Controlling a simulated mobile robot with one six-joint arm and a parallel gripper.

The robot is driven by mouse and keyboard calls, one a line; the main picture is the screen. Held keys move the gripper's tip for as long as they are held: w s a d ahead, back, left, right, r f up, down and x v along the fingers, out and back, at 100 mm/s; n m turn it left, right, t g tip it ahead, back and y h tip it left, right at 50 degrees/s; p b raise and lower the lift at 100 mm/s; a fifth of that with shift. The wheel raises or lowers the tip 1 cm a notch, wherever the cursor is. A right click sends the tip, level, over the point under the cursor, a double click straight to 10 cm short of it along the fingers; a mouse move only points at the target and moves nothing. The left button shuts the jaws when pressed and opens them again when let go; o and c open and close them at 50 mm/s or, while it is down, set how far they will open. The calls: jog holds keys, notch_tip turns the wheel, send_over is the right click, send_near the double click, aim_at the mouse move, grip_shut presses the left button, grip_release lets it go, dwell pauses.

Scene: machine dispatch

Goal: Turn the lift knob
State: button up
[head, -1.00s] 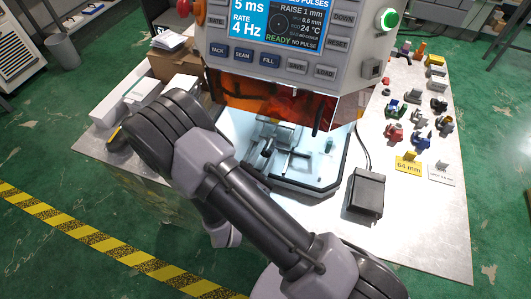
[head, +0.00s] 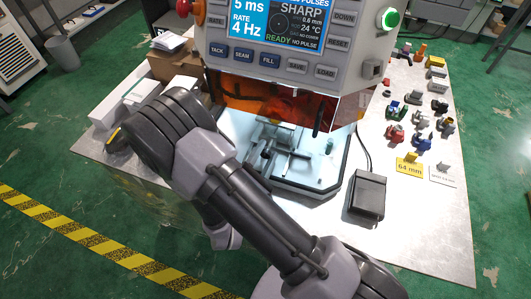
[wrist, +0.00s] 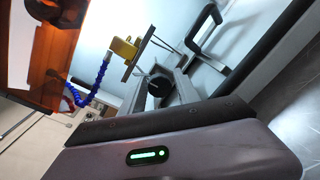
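The lift knob (wrist: 159,87) looks round and black in the wrist view. In the head view a small dark spot that looks like it shows inside the lit chamber of the machine (head: 300,65). My gripper (wrist: 163,96) reaches in from the bottom of the wrist view, with a green light on its body. Grey bars that look like its fingers stand on either side of the knob; I cannot tell whether they touch it. In the head view my forearm hides most of the gripper. The machine's screen (head: 300,15) reads SHARP and READY NO PULSE.
A dark rim (wrist: 262,52) edges the chamber, and an orange shield (wrist: 40,45) hangs over it. A blue jointed hose (wrist: 92,85) is close by. A black foot pedal (head: 368,195) and several small coloured parts lie on the table (head: 425,235) at right.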

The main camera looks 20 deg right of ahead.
jog(key=shift+o, duration=0.7)
jog(key=shift+s+a+r, duration=0.1)
jog(key=shift+s+a, duration=0.1)
jog(key=p+v, duration=0.3)
jog(key=v, duration=1.4)
jog(key=shift+p, duration=0.3)
jog(key=shift+d, duration=0.15)
